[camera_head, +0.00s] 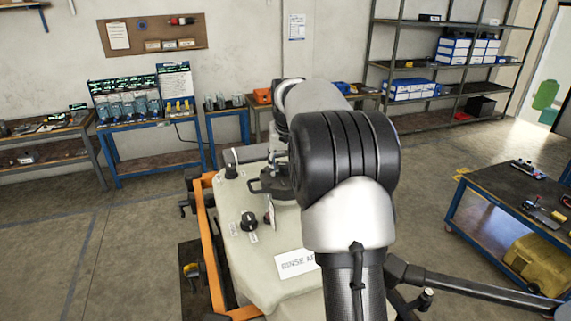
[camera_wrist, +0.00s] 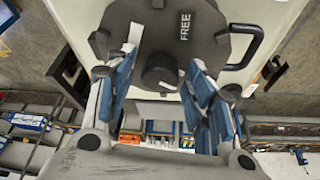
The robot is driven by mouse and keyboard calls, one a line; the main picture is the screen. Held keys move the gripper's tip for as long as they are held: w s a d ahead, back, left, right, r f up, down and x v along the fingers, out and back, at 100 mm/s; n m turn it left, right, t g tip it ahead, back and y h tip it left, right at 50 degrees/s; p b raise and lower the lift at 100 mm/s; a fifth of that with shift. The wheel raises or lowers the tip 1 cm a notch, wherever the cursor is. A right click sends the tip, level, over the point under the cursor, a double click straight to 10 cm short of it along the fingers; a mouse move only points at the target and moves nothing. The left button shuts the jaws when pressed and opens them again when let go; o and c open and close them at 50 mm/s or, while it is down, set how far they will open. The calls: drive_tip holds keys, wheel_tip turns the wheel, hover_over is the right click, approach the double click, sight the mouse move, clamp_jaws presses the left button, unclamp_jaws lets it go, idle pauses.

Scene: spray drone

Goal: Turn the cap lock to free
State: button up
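In the wrist view, a dark round cap (camera_wrist: 155,28) sits on the pale tank (camera_wrist: 265,12), with a raised round knob (camera_wrist: 158,72) at its middle. A grey label reading FREE (camera_wrist: 185,27) is on the cap, and a black loop handle (camera_wrist: 243,45) stands out at its right. My gripper (camera_wrist: 163,62) is open, its blue-padded fingers apart on either side of the knob in the picture. I cannot tell whether they touch it. In the head view, my arm hides most of the cap area; the tank (camera_head: 248,262) shows below and left of the arm.
The tank sits in an orange frame (camera_head: 206,245). A black dial (camera_head: 249,221) and a RINSE label (camera_head: 296,263) are on its top. A workbench (camera_head: 480,205) stands at right, blue benches (camera_head: 150,155) at the back left.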

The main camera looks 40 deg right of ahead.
drive_tip(key=c, duration=0.9)
drive_tip(key=shift+n, duration=0.4)
drive_tip(key=n+y+p, duration=0.1)
drive_tip(key=n, duration=0.1)
drive_tip(key=n+y+p, duration=0.1)
drive_tip(key=n, duration=0.1)
drive_tip(key=shift+d+n+t, duration=0.2)
drive_tip(key=shift+n+t, duration=0.1)
drive_tip(key=n+y+p, duration=0.1)
drive_tip(key=n, duration=0.1)
drive_tip(key=n+p, duration=0.1)
drive_tip(key=n, duration=0.1)
drive_tip(key=shift+d+r+n+y, duration=0.1)
drive_tip(key=shift+n+y, duration=0.2)
drive_tip(key=shift+y, duration=0.1)
drive_tip(key=n+g+y+p, duration=0.1)
drive_tip(key=n, duration=0.2)
drive_tip(key=shift+d, duration=0.1)
drive_tip(key=shift+w+n+g+y+p, duration=0.1)
drive_tip(key=shift+n+g+y+p, duration=0.4)
drive_tip(key=shift+n, duration=1.6)
